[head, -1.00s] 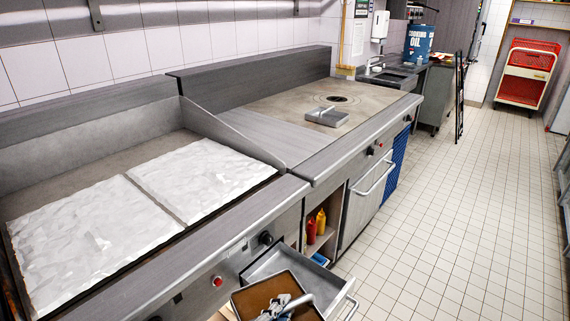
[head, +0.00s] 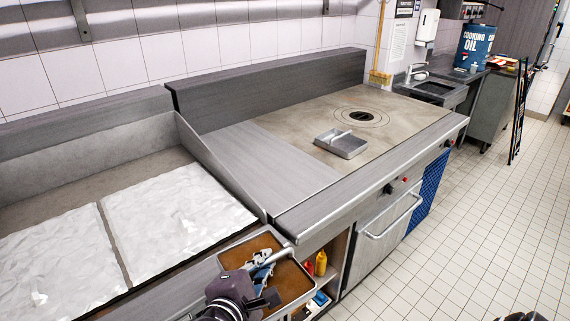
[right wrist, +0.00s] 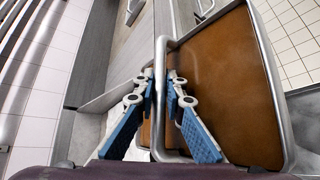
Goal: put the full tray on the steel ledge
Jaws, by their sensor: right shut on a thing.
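The full tray (head: 291,284) is a shallow metal pan with a brown filling and a bar handle. It is in the air in front of the counter edge, at the lower middle of the head view. My right gripper (head: 262,264) is shut on its handle. In the right wrist view, the blue-padded fingers (right wrist: 163,88) close around the handle, and the brown filling (right wrist: 215,75) lies to the right. The flat grey steel ledge (head: 255,158) lies between the griddle and the round-ringed hot plate, and its top is bare.
A small empty grey tray (head: 341,144) with a handle sits on the hot plate (head: 390,125). A raised steel divider (head: 215,163) stands between ledge and griddle (head: 170,215). Red and yellow bottles (head: 321,262) stand on a shelf below.

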